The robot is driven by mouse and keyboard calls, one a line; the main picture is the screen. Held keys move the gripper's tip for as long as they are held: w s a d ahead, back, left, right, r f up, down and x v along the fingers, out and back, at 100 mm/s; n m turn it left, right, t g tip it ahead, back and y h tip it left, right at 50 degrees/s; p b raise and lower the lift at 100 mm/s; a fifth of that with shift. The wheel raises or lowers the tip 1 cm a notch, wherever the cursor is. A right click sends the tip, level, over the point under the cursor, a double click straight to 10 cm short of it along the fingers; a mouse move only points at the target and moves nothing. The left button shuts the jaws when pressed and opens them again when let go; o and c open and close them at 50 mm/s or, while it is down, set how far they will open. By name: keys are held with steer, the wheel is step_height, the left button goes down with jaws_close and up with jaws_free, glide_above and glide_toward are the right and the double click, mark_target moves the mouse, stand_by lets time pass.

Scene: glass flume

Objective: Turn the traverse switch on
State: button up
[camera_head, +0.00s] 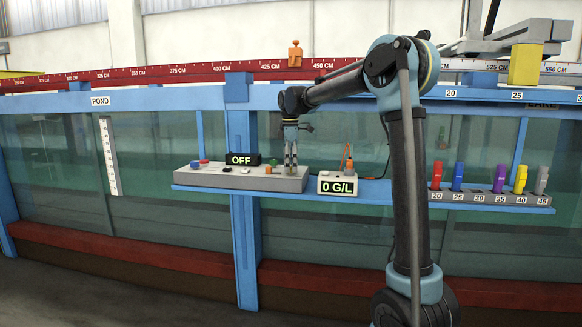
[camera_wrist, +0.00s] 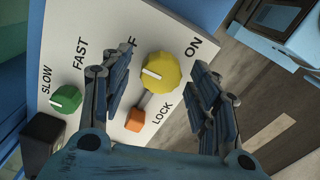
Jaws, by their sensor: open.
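The yellow knob (camera_wrist: 162,68), which I take as the traverse switch, sits on a pale panel (camera_wrist: 100,30) in the wrist view. Its white pointer faces left, on the side of the partly hidden OFF label, away from the ON label (camera_wrist: 193,47). An orange block (camera_wrist: 135,120) sits beside the LOCK label, at the end of a slot near the knob. My gripper (camera_wrist: 160,66) is open, with a finger on each side of the knob; contact cannot be told. In the head view my gripper (camera_head: 290,168) points down at the grey control box (camera_head: 215,179). A display (camera_head: 242,160) there reads OFF.
A green knob (camera_wrist: 66,98) marked SLOW and FAST is left of the gripper. A 0 G/L meter (camera_head: 338,187) stands right of the control box. Several coloured pieces stand in a rack (camera_head: 490,198) further right. The glass flume wall (camera_head: 160,150) rises behind.

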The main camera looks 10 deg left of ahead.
steer(key=c, duration=1.1)
steer(key=shift+o, duration=0.2)
steer(key=shift+m, duration=0.4)
steer(key=m, duration=0.3)
steer(key=shift+m, duration=0.3)
steer(key=m, duration=0.4)
steer(key=shift+m, duration=0.3)
steer(key=m, duration=0.4)
steer(key=shift+m, duration=2.5)
